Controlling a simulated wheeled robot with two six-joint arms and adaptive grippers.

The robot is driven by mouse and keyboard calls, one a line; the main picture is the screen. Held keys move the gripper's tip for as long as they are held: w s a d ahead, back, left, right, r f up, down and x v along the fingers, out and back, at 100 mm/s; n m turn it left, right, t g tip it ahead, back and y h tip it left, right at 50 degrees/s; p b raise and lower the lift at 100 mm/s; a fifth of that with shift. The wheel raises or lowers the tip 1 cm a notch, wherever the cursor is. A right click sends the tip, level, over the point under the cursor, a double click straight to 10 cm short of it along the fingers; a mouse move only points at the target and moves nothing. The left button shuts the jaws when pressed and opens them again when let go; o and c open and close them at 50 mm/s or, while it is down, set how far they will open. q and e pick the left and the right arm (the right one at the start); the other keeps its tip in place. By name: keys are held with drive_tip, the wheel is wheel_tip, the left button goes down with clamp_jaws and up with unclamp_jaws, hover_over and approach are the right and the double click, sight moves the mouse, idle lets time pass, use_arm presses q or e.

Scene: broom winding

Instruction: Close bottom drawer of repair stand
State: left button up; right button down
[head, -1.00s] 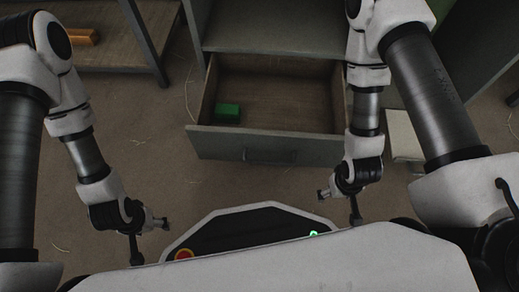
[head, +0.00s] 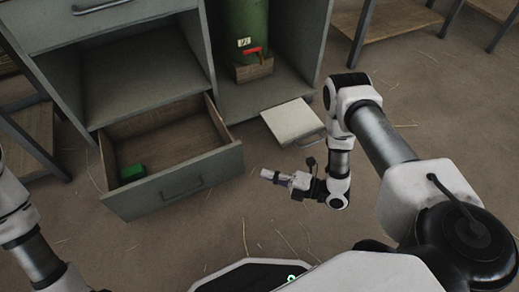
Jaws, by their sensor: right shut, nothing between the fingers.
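The repair stand (head: 140,75) is a grey cabinet at the upper left of the head view. Its bottom drawer (head: 180,188) is pulled out, with a dark handle on its front. A small green block (head: 132,173) lies inside the drawer at the left. My right gripper (head: 268,175) is shut and empty, to the right of the drawer front and apart from it, with its fingers pointing left. My left arm shows only in part at the left edge, and its gripper is out of view.
A green cylinder (head: 246,30) with a red part stands in the cabinet's right bay. Wooden-topped tables (head: 380,22) stand at the back right. The floor before the drawer is clear.

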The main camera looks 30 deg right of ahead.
drive_tip(key=b, duration=0.7)
approach(222, 153)
drive_tip(key=x, duration=0.5)
drive_tip(key=shift+s+a+f, duration=0.2)
drive_tip(key=shift+a+f, duration=0.15)
drive_tip(key=shift+a, duration=0.15)
drive_tip(key=shift+w+r, duration=0.15)
drive_tip(key=shift+w, duration=0.4)
drive_tip(key=shift+w, duration=0.15)
